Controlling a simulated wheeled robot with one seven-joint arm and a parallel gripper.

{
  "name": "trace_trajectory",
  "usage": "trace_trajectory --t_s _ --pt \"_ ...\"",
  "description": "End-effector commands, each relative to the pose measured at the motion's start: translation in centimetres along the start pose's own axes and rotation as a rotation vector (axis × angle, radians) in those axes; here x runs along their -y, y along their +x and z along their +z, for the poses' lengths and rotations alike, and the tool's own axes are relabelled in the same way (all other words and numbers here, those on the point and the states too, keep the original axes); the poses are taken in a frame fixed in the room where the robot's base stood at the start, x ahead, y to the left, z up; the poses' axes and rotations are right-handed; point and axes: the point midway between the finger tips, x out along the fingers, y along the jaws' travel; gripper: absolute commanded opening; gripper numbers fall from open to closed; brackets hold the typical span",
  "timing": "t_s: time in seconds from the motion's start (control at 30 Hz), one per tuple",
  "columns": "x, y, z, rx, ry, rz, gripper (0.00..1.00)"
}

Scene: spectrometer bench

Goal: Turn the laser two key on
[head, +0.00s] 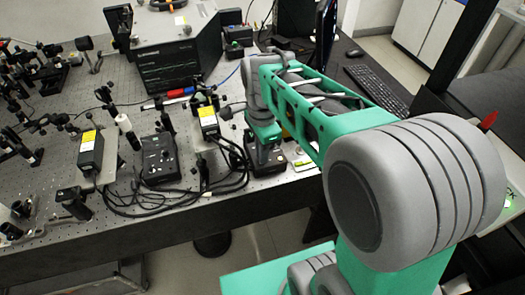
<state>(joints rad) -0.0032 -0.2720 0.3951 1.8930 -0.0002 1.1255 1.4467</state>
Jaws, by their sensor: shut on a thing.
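A small black control box (250,163) stands near the front edge of the bench, right of the middle, partly covered by my arm. My gripper (267,150) points down at the top of this box and is shut on the laser two key. The key itself is too small and covered to make out, so its turn position cannot be told. A second black control box (158,158) with a knob stands further left. Two laser heads with yellow labels, one at left (91,150) and one nearer the middle (208,119), stand beside the boxes.
Black cables (185,200) loop along the front of the perforated bench (110,240). Optics mounts crowd the left. A large grey instrument (175,55) stands at the back. A keyboard (378,88) lies at the right behind my arm.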

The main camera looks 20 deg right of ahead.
Motion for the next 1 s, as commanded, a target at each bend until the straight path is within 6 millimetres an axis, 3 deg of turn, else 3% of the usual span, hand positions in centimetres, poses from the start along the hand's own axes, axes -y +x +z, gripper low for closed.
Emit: trace_trajectory --t_s 0.33,0.83,0.87,1.0 --pt "0.06 -0.09 -0.03 -0.001 0.128 -0.003 0.0" --pt "0.06 -0.1 -0.04 -0.001 0.145 -0.003 0.0" --pt "0.06 -0.1 -0.04 -0.001 0.145 -0.003 0.09" --pt "0.04 -0.07 -0.02 0.0 0.144 -0.002 0.2"
